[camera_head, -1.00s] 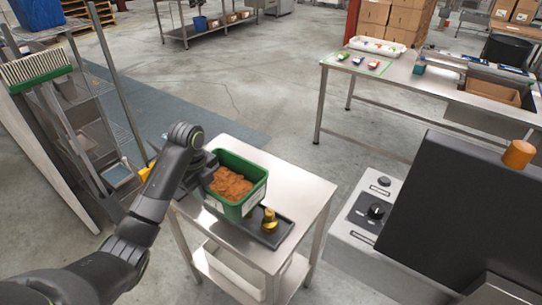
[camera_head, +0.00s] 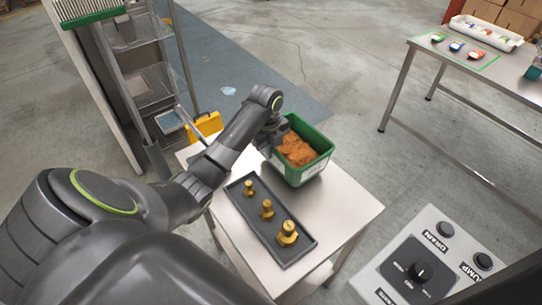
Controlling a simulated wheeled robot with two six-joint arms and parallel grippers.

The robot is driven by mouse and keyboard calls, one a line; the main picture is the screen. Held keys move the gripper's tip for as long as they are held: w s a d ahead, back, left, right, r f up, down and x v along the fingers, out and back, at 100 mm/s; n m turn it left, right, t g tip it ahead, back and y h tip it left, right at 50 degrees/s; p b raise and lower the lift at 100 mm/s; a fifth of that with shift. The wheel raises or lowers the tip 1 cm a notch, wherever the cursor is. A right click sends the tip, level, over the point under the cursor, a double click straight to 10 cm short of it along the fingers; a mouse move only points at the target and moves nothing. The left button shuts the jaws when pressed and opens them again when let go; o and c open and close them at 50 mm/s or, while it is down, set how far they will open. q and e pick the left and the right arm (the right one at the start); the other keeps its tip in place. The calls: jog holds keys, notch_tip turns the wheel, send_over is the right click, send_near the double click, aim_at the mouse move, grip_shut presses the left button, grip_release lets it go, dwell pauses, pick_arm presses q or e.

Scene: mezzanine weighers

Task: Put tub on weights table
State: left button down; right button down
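The green tub (camera_head: 318,168), filled with orange-brown pieces (camera_head: 297,150), is at the back of the small steel weights table (camera_head: 345,205). It looks upright, and I cannot tell whether its base touches the top. My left gripper (camera_head: 275,138) is at the tub's left side and appears shut on its wall; the fingertips are partly hidden. A dark tray (camera_head: 240,207) with three brass weights (camera_head: 287,233) lies on the table in front and to the left of the tub, apart from it. My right gripper is out of view.
A control panel (camera_head: 440,240) with a knob and buttons stands at lower right. A shelf rack (camera_head: 150,85) and yellow case (camera_head: 206,126) are at left. A larger steel table (camera_head: 500,95) is at upper right. The weights table's right part is clear.

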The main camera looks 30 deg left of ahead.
pick_arm(q)
notch_tip(320, 180, down, 2)
jog(key=shift+f, duration=0.35)
jog(key=c, duration=1.6)
grip_release()
jog(key=shift+f, duration=0.1)
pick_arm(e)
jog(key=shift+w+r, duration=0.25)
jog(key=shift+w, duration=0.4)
